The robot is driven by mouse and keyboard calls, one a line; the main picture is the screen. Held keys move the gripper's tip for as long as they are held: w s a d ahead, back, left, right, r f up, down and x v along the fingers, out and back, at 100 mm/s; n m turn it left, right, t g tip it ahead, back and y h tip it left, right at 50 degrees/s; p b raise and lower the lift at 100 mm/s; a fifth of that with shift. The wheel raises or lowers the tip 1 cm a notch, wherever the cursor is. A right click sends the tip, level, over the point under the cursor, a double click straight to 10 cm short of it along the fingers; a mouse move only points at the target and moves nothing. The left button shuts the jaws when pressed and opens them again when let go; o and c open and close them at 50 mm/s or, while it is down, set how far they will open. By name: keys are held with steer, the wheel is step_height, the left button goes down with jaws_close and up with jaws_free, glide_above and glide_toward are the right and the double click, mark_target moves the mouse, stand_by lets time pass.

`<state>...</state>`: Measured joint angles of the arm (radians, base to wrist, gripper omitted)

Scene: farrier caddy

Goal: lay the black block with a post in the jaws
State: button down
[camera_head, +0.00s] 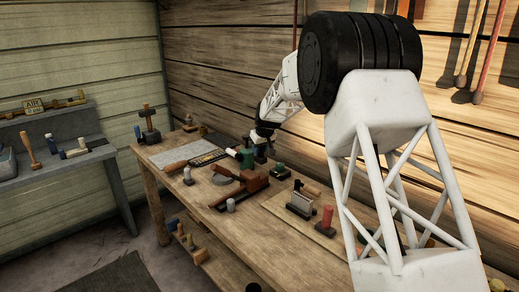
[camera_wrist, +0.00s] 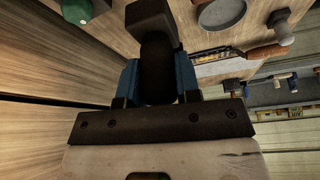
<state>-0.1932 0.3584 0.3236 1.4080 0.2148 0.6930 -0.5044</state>
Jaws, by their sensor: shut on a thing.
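My gripper (camera_wrist: 160,88) is shut on the black block with a post (camera_wrist: 150,15). In the wrist view the dark post is between the two blue fingers, and the wider block is at its far end, beyond the fingertips. In the head view my gripper (camera_head: 262,140) is over the back of the workbench, near a green object (camera_head: 247,159); the held block is small and hard to make out there. A small grey and black upright fixture (camera_head: 300,203) stands on a board on the bench; I cannot tell whether it is the jaws.
A wooden-handled tool (camera_wrist: 267,53) lies near the dish. A dark-based wooden stand (camera_head: 149,133) is at the far left end. The plank wall is close behind.

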mark_target(263, 153)
steer(key=shift+f, duration=3)
steer(key=shift+f, duration=0.5)
steer(key=c, duration=0.7)
jaws_free()
steer(key=shift+c, duration=0.2)
steer(key=shift+v, duration=3.95)
steer(key=shift+r, duration=0.15)
steer(key=shift+v, duration=2.1)
